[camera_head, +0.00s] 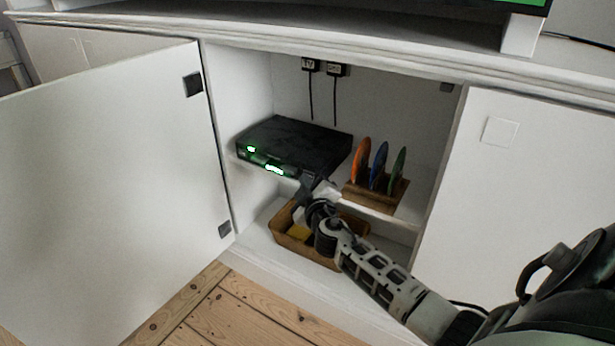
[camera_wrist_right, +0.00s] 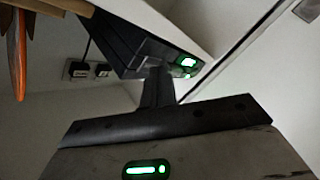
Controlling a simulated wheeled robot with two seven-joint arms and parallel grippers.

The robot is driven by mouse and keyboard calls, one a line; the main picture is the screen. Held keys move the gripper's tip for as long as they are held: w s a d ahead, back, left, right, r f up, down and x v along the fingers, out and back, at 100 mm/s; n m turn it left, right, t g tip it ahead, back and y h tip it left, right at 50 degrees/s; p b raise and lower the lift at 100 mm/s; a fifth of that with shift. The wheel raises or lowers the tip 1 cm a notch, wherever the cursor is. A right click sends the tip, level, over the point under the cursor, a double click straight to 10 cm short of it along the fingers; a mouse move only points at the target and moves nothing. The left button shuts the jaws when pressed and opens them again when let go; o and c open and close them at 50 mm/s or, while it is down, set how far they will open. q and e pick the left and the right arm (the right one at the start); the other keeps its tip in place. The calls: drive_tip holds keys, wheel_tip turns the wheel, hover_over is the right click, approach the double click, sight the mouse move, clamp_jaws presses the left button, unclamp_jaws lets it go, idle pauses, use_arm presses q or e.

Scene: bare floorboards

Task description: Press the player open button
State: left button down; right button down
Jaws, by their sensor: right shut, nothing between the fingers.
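The player (camera_head: 298,143) is a flat black box on the cabinet's upper shelf, with green lights on its front face. It also shows in the right wrist view (camera_wrist_right: 118,38), with a green light near one end. I cannot tell which part of its front is the open button. My right gripper (camera_head: 307,184) is shut and empty, just in front of the player's right front corner. In the right wrist view its dark fingers (camera_wrist_right: 158,78) are together and overlap the player's front; I cannot tell whether they touch. My left gripper is not in view.
A wooden rack (camera_head: 377,193) with orange, blue and green discs stands right of the player. A brown box (camera_head: 318,250) sits on the lower level. Two plugs hang behind.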

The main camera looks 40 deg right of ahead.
drive_tip(key=shift+s+a, duration=0.35)
drive_tip(key=shift+a, duration=0.5)
drive_tip(key=a, duration=0.1)
drive_tip(key=s+a, duration=0.1)
drive_tip(key=a, duration=0.1)
drive_tip(key=s+a, duration=0.1)
drive_tip(key=shift+a, duration=0.25)
idle(3.0)
